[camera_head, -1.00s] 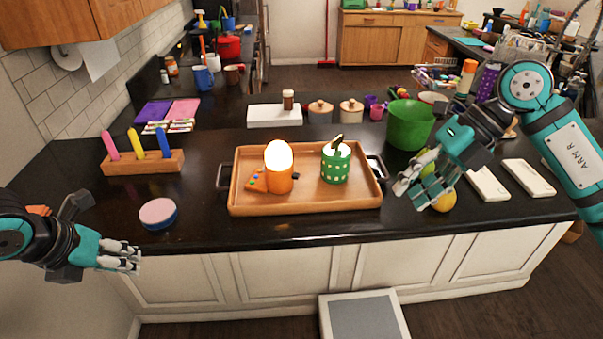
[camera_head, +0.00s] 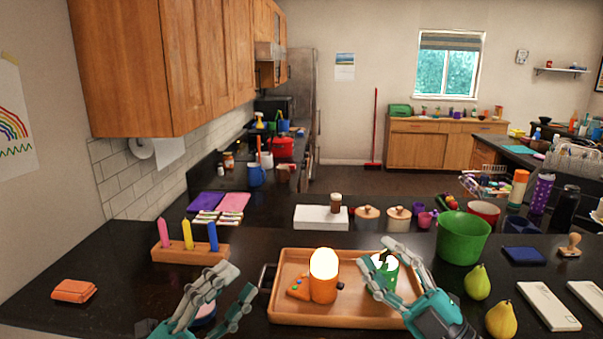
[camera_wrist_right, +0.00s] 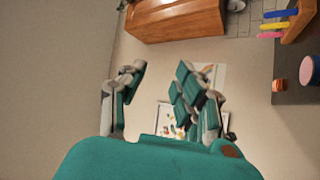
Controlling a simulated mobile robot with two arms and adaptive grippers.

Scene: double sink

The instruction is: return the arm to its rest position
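My right gripper (camera_head: 391,262) comes up from the bottom of the head view, in front of the tray's right part. Its fingers are spread; the right wrist view (camera_wrist_right: 152,95) shows them apart with nothing between them. It partly covers a green dotted pot (camera_head: 391,272) on the wooden tray (camera_head: 290,314). My left gripper (camera_head: 218,285) is at the bottom left of the tray, fingers apart and empty. Its fingers partly hide a round disc (camera_head: 206,311). Contact between grippers and these things cannot be judged from this angle.
A glowing orange lamp (camera_head: 323,287) stands on the tray. A candle block (camera_head: 188,254) and an orange folded cloth (camera_head: 74,291) lie left. A green bucket (camera_head: 463,238), two pears (camera_head: 501,320) and white slabs (camera_head: 548,306) are right. The left counter has bare room.

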